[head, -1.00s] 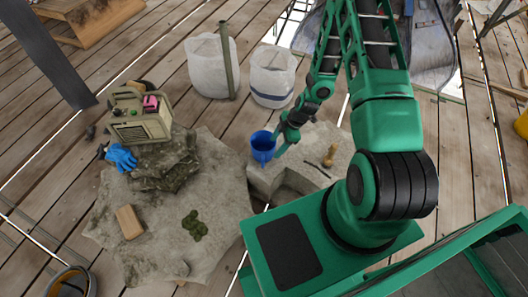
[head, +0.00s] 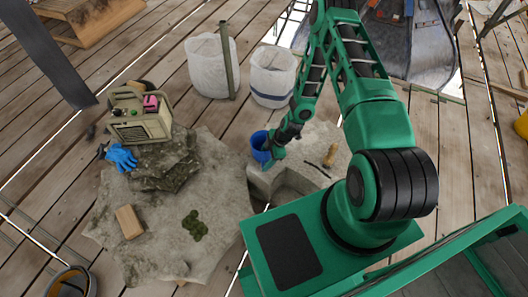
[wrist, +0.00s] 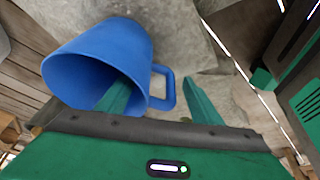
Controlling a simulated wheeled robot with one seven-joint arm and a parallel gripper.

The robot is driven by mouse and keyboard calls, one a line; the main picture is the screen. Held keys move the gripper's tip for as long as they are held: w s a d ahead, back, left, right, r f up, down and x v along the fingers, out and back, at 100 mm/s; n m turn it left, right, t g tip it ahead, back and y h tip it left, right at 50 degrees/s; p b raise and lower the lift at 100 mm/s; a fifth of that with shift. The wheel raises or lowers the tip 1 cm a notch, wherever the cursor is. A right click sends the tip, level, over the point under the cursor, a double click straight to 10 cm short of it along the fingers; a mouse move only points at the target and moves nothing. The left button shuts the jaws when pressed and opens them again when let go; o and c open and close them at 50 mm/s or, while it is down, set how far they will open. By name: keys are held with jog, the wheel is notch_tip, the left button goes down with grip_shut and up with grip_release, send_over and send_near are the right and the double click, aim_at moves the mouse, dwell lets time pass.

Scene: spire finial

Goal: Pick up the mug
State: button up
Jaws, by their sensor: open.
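The blue mug (head: 259,141) stands on a pale stone block (head: 262,180) in the head view, partly hidden behind my gripper (head: 271,157). In the wrist view the mug (wrist: 120,42) fills the upper left, its mouth facing the lower left and its handle on the right. My gripper (wrist: 158,84) is open. Its left finger overlaps the mug's mouth and seems to reach inside it. Its right finger is to the right of the handle, so the handle and near wall lie between the fingers. I cannot tell whether either finger touches the mug.
A wooden-handled tool (head: 330,156) lies on the block to the right of the mug.

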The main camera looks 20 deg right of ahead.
jog(key=shift+w+a+f, duration=0.1)
jog(key=shift+a+f, duration=0.1)
jog(key=shift+f, duration=0.4)
jog(key=c, duration=1.2)
jog(key=shift+c, duration=0.4)
jog(key=shift+r, duration=0.15)
